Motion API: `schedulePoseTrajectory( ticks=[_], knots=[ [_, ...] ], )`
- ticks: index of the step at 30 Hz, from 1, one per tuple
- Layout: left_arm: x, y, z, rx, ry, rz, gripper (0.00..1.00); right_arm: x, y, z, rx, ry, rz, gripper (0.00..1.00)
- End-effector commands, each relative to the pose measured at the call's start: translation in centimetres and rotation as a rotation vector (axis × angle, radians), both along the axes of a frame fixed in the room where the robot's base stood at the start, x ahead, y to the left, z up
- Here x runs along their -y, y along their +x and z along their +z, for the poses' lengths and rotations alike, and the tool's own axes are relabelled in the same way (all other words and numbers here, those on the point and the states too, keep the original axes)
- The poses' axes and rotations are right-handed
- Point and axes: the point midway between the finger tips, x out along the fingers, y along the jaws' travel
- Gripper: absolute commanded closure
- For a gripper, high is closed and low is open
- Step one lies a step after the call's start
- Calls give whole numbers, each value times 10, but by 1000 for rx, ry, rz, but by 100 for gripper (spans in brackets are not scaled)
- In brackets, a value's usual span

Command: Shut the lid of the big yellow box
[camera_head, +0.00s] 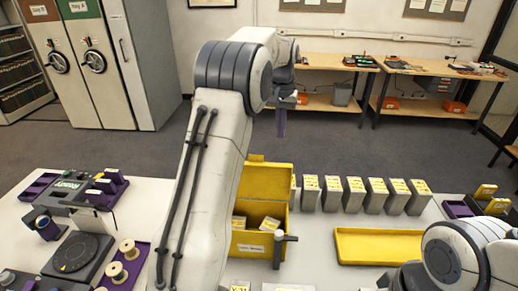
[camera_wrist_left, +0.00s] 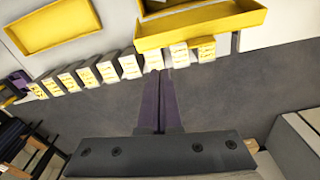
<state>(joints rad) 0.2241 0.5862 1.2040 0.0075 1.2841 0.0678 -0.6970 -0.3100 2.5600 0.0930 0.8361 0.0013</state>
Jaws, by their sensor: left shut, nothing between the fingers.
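The big yellow box (camera_head: 262,243) stands on the white table in the head view, partly hidden by my left arm. Its lid (camera_head: 266,181) is open, raised up at the back side, with a small tab on its top edge. Pale cards show inside the box. In the left wrist view the raised lid (camera_wrist_left: 200,27) shows at the top. My left gripper (camera_head: 281,131) is shut and empty, pointing down beyond the lid and apart from it. Its purple fingers (camera_wrist_left: 160,105) show together over the floor in the left wrist view.
Several grey boxes with yellow labels (camera_head: 354,194) stand in a row right of the yellow box. A yellow tray (camera_head: 377,246) lies in front of them. The floor behind the table is clear.

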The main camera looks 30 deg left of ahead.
Motion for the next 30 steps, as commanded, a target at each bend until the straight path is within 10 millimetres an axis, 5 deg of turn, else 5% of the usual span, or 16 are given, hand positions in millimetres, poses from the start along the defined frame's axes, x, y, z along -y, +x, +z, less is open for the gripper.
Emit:
schedulePoseTrajectory(
  ticks=[1,3,7,14,25,30],
  knots=[
    [-29,6,-3,0,4,52,100,0,0,1,0,0,0,0],
    [-57,10,-6,1,8,102,100,0,0,2,0,0,0,0],
    [-86,12,-9,1,13,150,100,0,0,2,0,0,0,0],
    [-90,13,-33,-3,12,158,100,0,0,5,0,0,0,0],
    [-92,18,-111,-4,12,157,100,0,0,27,0,0,-1,0],
    [-83,0,-100,3,14,156,100,0,0,33,0,0,-2,0]
  ],
)
